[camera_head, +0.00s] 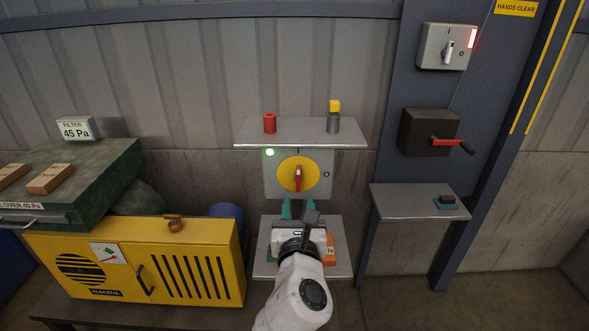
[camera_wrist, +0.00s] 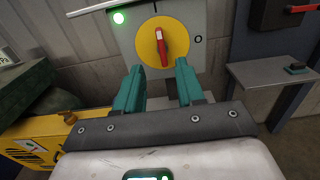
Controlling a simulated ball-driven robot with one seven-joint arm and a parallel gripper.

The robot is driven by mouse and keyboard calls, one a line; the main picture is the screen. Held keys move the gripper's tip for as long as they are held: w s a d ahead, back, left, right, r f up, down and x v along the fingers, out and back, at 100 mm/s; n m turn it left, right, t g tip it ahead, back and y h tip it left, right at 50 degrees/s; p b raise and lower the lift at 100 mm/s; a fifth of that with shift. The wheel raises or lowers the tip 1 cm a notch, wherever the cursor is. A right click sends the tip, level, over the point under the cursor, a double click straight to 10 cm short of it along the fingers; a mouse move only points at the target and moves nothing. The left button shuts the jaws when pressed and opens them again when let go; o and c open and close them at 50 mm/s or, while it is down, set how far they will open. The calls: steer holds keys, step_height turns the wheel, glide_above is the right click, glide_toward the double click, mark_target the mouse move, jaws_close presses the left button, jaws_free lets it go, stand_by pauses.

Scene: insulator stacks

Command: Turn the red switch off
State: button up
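The red switch (camera_head: 298,178) is a red handle on a round yellow disc (camera_head: 285,172), set in a grey panel (camera_head: 270,189). Its handle stands upright, pointing at the I mark at the top; the O mark is at the right. A green lamp (camera_head: 269,153) glows at the panel's upper left. The red handle also shows in the wrist view (camera_wrist: 162,48). My gripper (camera_head: 300,207) is just below the disc, its teal fingers apart and empty. In the wrist view my gripper (camera_wrist: 159,75) has the handle between and beyond its fingertips, with no visible contact.
A shelf (camera_head: 300,139) above the panel holds a red cylinder (camera_head: 270,123) and a yellow block (camera_head: 335,106) on a grey cylinder. A lower shelf (camera_head: 343,232) lies beneath my gripper. A yellow machine (camera_head: 200,270) stands left; a side shelf (camera_head: 405,203) and a red lever (camera_head: 448,143) are right.

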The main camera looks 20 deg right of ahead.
mark_target(298, 177)
steer(key=x, duration=1)
steer(key=shift+w+d, duration=0.15)
steer(key=shift+w, duration=0.15)
jaws_close()
